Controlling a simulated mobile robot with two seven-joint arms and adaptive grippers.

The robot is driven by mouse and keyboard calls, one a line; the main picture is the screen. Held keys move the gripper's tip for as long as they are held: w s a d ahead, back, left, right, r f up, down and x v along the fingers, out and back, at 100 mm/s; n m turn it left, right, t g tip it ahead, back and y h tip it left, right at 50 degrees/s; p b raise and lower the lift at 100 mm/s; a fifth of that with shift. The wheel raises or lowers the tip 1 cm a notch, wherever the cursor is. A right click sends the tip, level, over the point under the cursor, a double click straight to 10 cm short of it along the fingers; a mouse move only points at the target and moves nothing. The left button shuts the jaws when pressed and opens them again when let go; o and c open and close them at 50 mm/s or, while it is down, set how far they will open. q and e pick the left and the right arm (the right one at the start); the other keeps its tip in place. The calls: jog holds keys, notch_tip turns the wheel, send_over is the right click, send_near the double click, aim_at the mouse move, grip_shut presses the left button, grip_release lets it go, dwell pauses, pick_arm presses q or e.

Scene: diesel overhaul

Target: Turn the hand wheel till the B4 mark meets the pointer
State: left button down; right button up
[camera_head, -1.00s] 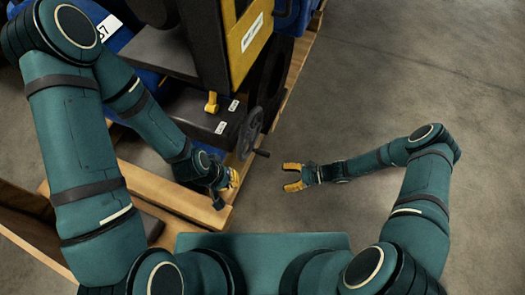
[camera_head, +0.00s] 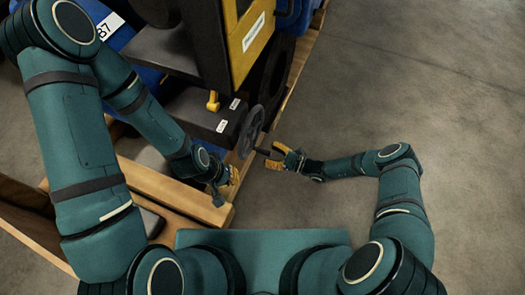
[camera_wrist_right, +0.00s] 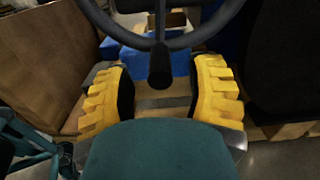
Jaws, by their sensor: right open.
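The dark hand wheel (camera_head: 251,132) stands on the side of the engine in the head view, seen nearly edge-on. Its handle (camera_head: 264,152) sticks out to the right. In the right wrist view the wheel's rim (camera_wrist_right: 165,42) crosses the top, and the handle (camera_wrist_right: 160,66) points toward the camera between the fingers. My right gripper (camera_head: 276,157) is open, its yellow fingers around the handle's end without visibly closing on it. My left gripper (camera_head: 232,176) is below the wheel, near the wooden edge; its jaws are too small to judge. The B4 mark and pointer cannot be made out.
A yellow lever (camera_head: 213,101) and white labels sit on the dark engine housing left of the wheel. A wooden pallet edge (camera_head: 170,186) runs below. The grey floor (camera_head: 420,90) at the right is clear.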

aim_at(256, 149)
jog(key=shift+x, duration=1.9)
jog(key=shift+c, duration=0.4)
grip_shut()
